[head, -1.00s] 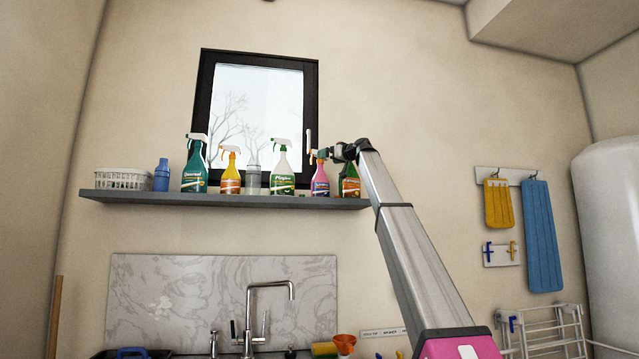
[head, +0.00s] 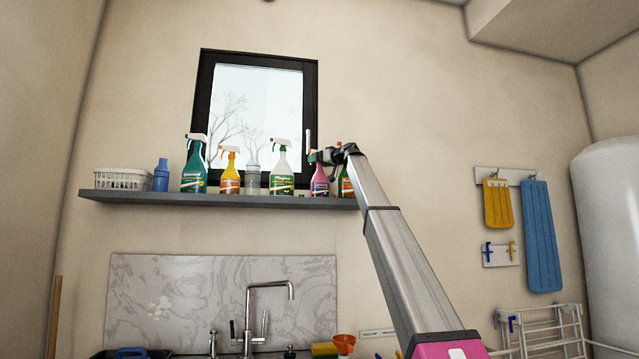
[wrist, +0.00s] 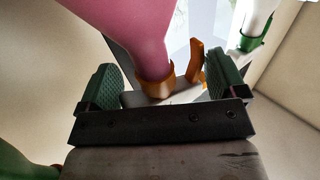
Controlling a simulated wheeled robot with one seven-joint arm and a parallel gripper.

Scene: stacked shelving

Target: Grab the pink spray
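The pink spray (head: 319,182) is a pink bottle with an orange spray head. It stands on the grey shelf (head: 220,200), between a white-and-green spray and another bottle partly hidden by my arm. My gripper (head: 322,156) is at the height of its spray head, which it partly hides. In the wrist view, the pink spray (wrist: 135,35) reaches between the two green finger pads of my gripper (wrist: 162,80), its orange neck and trigger lying between them. The fingers are open, with a visible gap on both sides of the neck.
On the shelf, a white-and-green spray (head: 281,170) stands left of the pink one, and a green-and-orange bottle (head: 346,185) stands close on its right. Farther left are several other bottles and a white basket (head: 122,179). A window (head: 255,110) is behind.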

